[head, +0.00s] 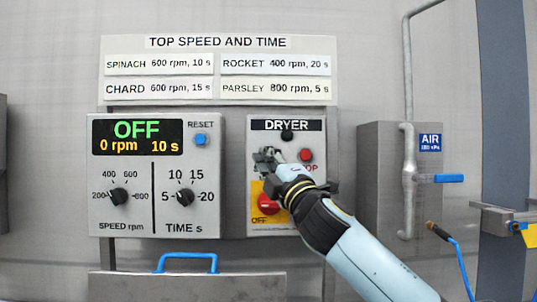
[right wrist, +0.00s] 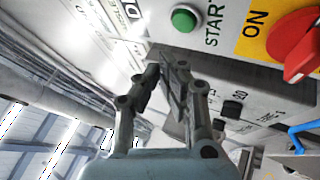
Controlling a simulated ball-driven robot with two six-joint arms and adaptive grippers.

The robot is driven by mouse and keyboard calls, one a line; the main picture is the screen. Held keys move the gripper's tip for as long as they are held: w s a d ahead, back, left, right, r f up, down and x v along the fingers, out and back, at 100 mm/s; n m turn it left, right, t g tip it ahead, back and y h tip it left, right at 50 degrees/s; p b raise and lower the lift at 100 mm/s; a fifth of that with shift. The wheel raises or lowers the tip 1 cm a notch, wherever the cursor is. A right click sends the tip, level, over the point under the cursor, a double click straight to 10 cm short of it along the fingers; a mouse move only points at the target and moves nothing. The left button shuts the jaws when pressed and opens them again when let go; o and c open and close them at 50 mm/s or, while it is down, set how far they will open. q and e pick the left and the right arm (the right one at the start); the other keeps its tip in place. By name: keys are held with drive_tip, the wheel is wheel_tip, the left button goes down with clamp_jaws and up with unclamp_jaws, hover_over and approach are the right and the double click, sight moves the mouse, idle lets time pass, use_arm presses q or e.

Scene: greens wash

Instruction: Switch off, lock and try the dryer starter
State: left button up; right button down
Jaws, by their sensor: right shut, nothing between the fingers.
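The dryer starter (head: 315,125) is a grey box on the wall with a black DRYER label. It has a green START button (head: 287,134), also in the right wrist view (right wrist: 184,19), and a red stop button (head: 305,154). Its red rotary switch (head: 267,204) sits on a yellow plate, with OFF readable below it; the right wrist view shows the switch (right wrist: 295,40) beside ON. I cannot tell its setting for sure. My right gripper (head: 266,156) is shut and empty, in front of the starter's upper left, apart from the switch. My left gripper is out of view.
A control box (head: 155,215) on the left displays OFF, 0 rpm, 10 s. A grey pipe (head: 408,180) with a blue-handled air valve (head: 440,178) stands to the right. A bracket (head: 492,213) with a yellow tag (head: 531,236) is at the right edge. A blue handle (head: 187,257) is below.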

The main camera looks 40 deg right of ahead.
drive_tip(key=shift+s+a, duration=0.6)
drive_tip(key=shift+s, duration=0.35)
drive_tip(key=shift+f, duration=0.1)
